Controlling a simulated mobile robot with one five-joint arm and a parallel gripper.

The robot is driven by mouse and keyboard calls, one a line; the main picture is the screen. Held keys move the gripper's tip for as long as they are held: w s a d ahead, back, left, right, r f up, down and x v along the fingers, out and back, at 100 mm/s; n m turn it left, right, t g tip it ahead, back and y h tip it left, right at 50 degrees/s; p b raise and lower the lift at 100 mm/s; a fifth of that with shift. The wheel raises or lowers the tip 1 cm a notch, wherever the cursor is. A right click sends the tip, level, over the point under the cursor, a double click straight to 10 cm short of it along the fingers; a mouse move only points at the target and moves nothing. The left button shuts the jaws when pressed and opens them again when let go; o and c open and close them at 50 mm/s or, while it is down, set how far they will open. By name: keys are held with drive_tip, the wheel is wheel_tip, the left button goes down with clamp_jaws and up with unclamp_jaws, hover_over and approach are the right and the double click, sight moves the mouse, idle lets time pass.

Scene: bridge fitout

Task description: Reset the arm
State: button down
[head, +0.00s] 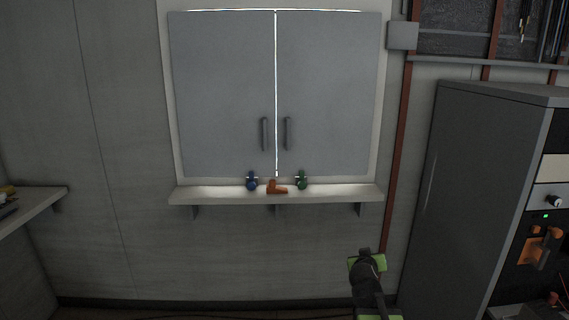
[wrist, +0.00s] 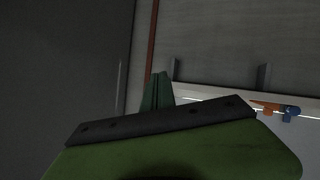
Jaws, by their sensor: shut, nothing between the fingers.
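My arm (head: 367,272) shows at the lower right of the head view, in front of the wall below the shelf's right end. My gripper (wrist: 159,76) shows in the wrist view as dark green fingers close together, shut and empty. It touches nothing that I can see. In the head view the fingertips are too small to make out.
A wall shelf (head: 225,194) holds a blue item (head: 251,182), an orange item (head: 277,187) and a green item (head: 302,181), under a closed grey two-door cabinet (head: 222,90). A tall dark cabinet (head: 470,180) stands right. A ledge (head: 38,205) juts out left. Wall below the shelf is clear.

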drive_tip(key=s+a+f+g+y, duration=0.3)
drive_tip(key=s+a+f+g, duration=0.4)
drive_tip(key=s, duration=0.3)
drive_tip(key=s+a+f+g+y, duration=0.3)
drive_tip(key=s+a+f+g, duration=0.2)
drive_tip(key=s+a+f, duration=0.4)
wheel_tip(320, 180, up, 16)
drive_tip(key=s+d+p, duration=0.1)
drive_tip(key=s+p, duration=0.1)
drive_tip(key=p, duration=1.2)
drive_tip(key=shift+r+n+p, duration=0.25)
drive_tip(key=shift+n+p, duration=0.05)
drive_tip(key=shift+n, duration=0.1)
